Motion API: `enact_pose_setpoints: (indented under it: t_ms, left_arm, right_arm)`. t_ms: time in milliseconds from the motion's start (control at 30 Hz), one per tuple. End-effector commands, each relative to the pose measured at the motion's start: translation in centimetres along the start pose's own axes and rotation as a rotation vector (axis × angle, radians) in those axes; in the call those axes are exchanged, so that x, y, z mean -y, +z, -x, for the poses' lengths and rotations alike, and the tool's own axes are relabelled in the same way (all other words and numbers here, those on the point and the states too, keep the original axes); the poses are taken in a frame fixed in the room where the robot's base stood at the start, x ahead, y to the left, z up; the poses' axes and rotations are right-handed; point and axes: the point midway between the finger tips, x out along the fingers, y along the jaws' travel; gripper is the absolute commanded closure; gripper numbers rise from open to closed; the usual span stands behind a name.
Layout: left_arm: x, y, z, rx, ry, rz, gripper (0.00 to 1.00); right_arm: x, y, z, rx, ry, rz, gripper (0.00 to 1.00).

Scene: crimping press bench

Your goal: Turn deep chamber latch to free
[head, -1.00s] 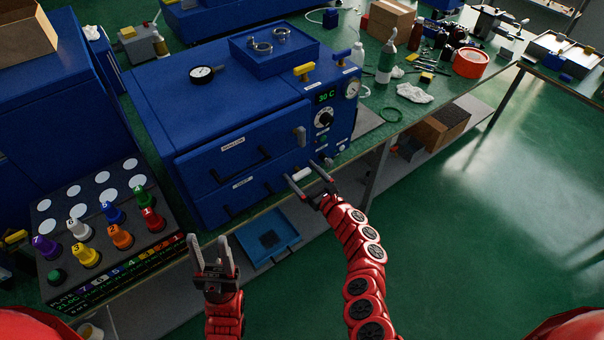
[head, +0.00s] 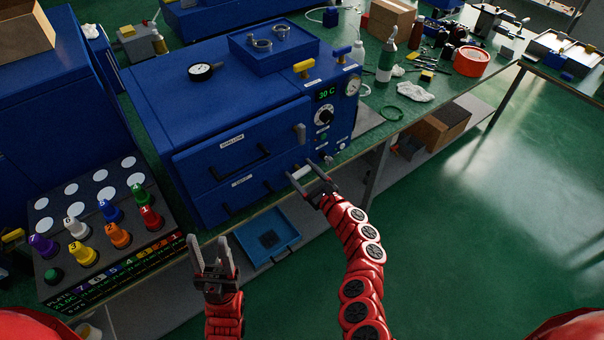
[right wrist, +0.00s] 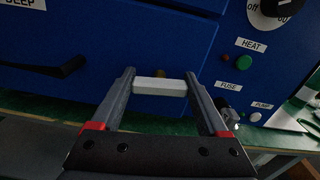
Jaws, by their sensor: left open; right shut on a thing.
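The blue chamber oven has an upper drawer and a lower deep drawer front (head: 238,190), labelled DEEP in the right wrist view. The deep chamber latch (head: 301,172) is a short pale bar at that drawer's right end. In the right wrist view the latch (right wrist: 160,87) lies nearly level across the picture, spanning between the two fingers. My right gripper (head: 307,168) is shut on it, a finger at each end. My left gripper (head: 208,242) is open and empty, low in front of the bench, apart from the oven.
The upper drawer's latch (head: 300,133) stands upright above. The control panel has a dial (head: 324,117), and a HEAT button (right wrist: 243,62) and FUSE show close to my right fingers. A rack of coloured numbered pegs (head: 110,235) stands left. A blue tray (head: 268,240) lies on the shelf below.

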Motion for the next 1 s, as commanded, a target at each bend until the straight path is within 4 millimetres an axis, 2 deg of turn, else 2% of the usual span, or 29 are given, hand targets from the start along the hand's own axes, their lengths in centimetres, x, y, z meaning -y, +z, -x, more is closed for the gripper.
enact_pose_setpoints:
  t_ms: [267,1000]
  left_arm:
    - [-0.1,0.5,3.1,0.000,0.000,0.000,0.50]
    - [-0.6,1.9,11.6,0.000,0.000,0.000,0.50]
  right_arm:
    - [-0.3,-0.6,0.0,0.000,0.000,0.234,0.78]
    - [-0.4,-0.7,-0.1,0.002,-0.002,0.941,0.78]
